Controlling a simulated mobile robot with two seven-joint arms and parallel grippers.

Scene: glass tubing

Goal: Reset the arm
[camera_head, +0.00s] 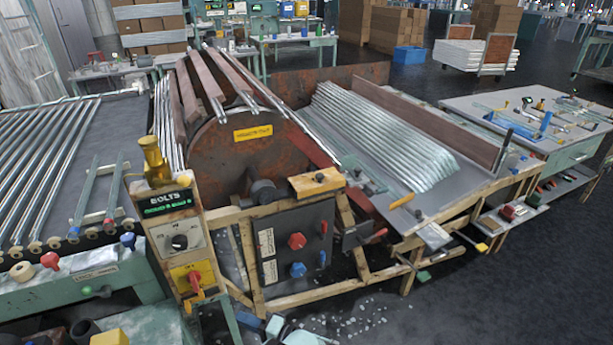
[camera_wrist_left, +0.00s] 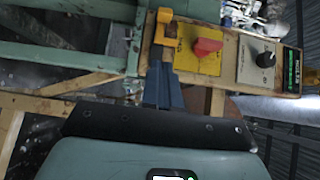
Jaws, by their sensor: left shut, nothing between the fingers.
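My left gripper (camera_head: 250,319) is low in the head view, right of the control post's lower end. Its blue fingers point left and are shut with nothing between them. In the left wrist view the dark blue fingers of my left gripper (camera_wrist_left: 164,62) are together. An orange-yellow piece (camera_wrist_left: 163,27) shows just beyond their tips; I cannot tell if they touch it. Beside it is a red knob (camera_wrist_left: 206,47) on a yellow plate, which also shows on the post in the head view (camera_head: 186,274). My right gripper is not in view.
The control post (camera_head: 172,241) carries a "BOLTS" display and a black dial. A rusty drum machine (camera_head: 230,160) on a wooden frame stands behind. Left is a bench of metal tubes (camera_head: 45,150); right, a rack of glass tubes (camera_head: 385,135). Open floor (camera_head: 540,270) lies at right.

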